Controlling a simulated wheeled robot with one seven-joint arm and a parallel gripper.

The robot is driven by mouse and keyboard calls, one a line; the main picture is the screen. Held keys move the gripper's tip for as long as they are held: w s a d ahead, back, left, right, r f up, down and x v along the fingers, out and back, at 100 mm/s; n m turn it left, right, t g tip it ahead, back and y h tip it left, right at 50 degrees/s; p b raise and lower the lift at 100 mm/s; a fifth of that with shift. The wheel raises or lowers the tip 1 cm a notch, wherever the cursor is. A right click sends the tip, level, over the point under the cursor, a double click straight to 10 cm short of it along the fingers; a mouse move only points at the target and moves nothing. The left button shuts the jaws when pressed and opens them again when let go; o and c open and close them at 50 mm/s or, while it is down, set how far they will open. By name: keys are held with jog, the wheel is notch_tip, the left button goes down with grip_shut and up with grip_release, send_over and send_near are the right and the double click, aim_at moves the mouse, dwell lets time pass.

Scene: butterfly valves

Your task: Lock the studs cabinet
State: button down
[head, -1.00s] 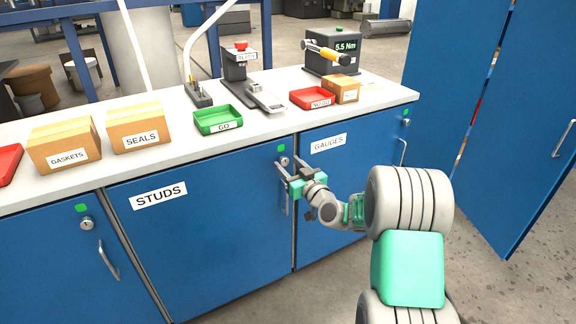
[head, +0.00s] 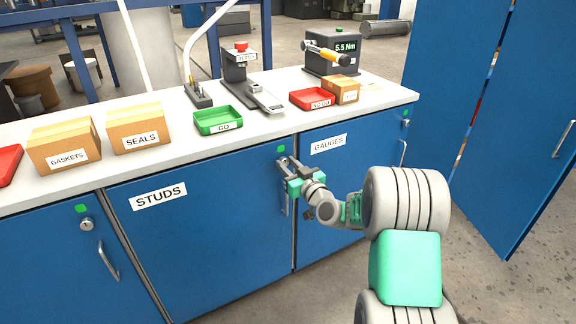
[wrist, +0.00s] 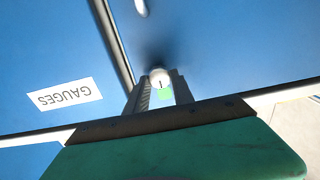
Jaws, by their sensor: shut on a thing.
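The studs cabinet (head: 210,240) is a blue door labelled STUDS, and it looks closed. Its lock (wrist: 160,78) is a round silvery knob near the top right corner of the door, with a green marker (head: 281,149) above it. My gripper (head: 283,162) is at this lock, and its fingers hide most of it in the head view. In the wrist view my gripper (wrist: 158,90) has its two fingers close on either side of the knob, shut on it. A dark slot line shows on the knob's face. The door's handle (head: 284,198) is below, partly behind my gripper.
The gauges cabinet (head: 325,200) is to the right and another blue cabinet (head: 70,270) with a lock and handle is to the left. The worktop (head: 165,165) above holds boxes, trays and tools. A tall blue cabinet door (head: 530,130) stands at the right.

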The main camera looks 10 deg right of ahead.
dwell(0.4)
jog(key=m, duration=0.4)
jog(key=shift+m, duration=0.3)
jog(key=m, duration=0.4)
jog(key=shift+d+m, duration=0.1)
jog(key=shift+m, duration=0.2)
jog(key=m+p, duration=0.2)
jog(key=m, duration=0.2)
jog(key=shift+m, duration=0.3)
jog(key=shift+f+m+p, duration=0.15)
jog(key=shift+m+p, duration=0.9)
jog(key=shift+m, duration=1.05)
jog(key=c, duration=1.1)
grip_release()
